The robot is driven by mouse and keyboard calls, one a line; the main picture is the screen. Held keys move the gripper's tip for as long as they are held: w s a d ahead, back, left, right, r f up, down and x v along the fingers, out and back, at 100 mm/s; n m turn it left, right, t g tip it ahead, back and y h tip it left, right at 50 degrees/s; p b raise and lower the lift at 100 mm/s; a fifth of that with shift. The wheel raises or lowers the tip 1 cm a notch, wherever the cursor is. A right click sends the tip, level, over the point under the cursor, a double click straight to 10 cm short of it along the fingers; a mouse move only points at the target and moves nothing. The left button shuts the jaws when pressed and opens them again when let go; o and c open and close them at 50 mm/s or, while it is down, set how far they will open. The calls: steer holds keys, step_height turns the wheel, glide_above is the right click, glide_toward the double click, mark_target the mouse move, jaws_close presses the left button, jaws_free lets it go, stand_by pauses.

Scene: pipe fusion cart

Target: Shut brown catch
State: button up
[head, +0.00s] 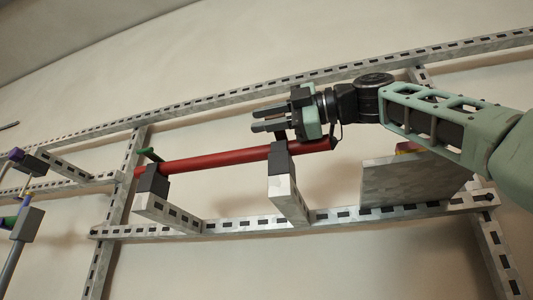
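My gripper (255,120) is above the right end of the red pipe (225,160), with its fingers pointing left. The two fingers are apart with an empty gap between them. A dark clamp block (280,150) sits on the right bracket, just below my gripper; a small dark part stands on top of it, partly hidden by the fingers. I cannot tell for sure whether this part is the brown catch, or whether it is open or shut. The left clamp block (152,180) holds the pipe too, with a green catch (150,154) sticking up beside it.
Slotted metal rails (250,225) form the frame along the wall. A flat grey plate (415,180) stands at the right below my arm. At the far left are a purple-tipped part (16,154) and another clamp block (28,222). Free air lies left of my gripper.

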stand_by(0.5)
steer(key=b+v, duration=0.3)
steer(key=v, duration=1.4)
steer(key=shift+d, duration=0.2)
steer(key=shift+s, duration=0.1)
